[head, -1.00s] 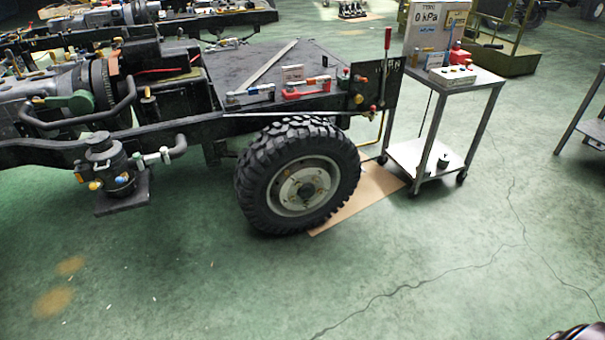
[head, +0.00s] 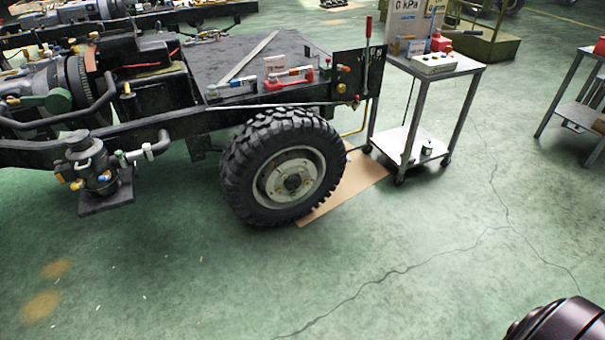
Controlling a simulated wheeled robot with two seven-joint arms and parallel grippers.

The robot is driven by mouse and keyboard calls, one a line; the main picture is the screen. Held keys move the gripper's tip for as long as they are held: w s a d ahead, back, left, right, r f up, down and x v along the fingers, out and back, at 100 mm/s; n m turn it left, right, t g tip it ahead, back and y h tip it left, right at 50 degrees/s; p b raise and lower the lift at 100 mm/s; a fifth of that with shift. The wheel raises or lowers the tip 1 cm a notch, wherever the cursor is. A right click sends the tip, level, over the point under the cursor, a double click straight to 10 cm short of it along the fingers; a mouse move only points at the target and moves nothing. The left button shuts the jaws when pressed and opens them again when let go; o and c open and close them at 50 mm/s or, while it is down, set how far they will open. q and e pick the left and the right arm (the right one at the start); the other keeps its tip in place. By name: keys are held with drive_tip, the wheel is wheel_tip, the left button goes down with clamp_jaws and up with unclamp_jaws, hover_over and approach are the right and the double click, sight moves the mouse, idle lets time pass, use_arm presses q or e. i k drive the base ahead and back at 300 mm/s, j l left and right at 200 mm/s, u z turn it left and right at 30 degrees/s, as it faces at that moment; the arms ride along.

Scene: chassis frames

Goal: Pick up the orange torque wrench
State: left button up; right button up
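I cannot clearly make out an orange torque wrench. Two small wrench-like tools lie along the near edge of the chassis deck (head: 250,60). One, with a silver body and a blue end (head: 232,86), is on the left. A black rounded part of my arm (head: 562,325) shows at the bottom right corner. Neither gripper is in view, and no gripper is near the tools.
A large tyre (head: 285,168) stands under the deck, beside brown cardboard (head: 345,188). Another table (head: 572,115) is at the right edge. The green floor in front is clear.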

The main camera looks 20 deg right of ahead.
sight(272, 77)
drive_tip(key=i+l+u, duration=0.2)
drive_tip(key=i+l, duration=0.2)
drive_tip(key=l, duration=0.25)
drive_tip(key=i+l+u, duration=0.1)
drive_tip(key=i+l, duration=0.3)
drive_tip(key=l, duration=0.25)
drive_tip(key=u, duration=0.05)
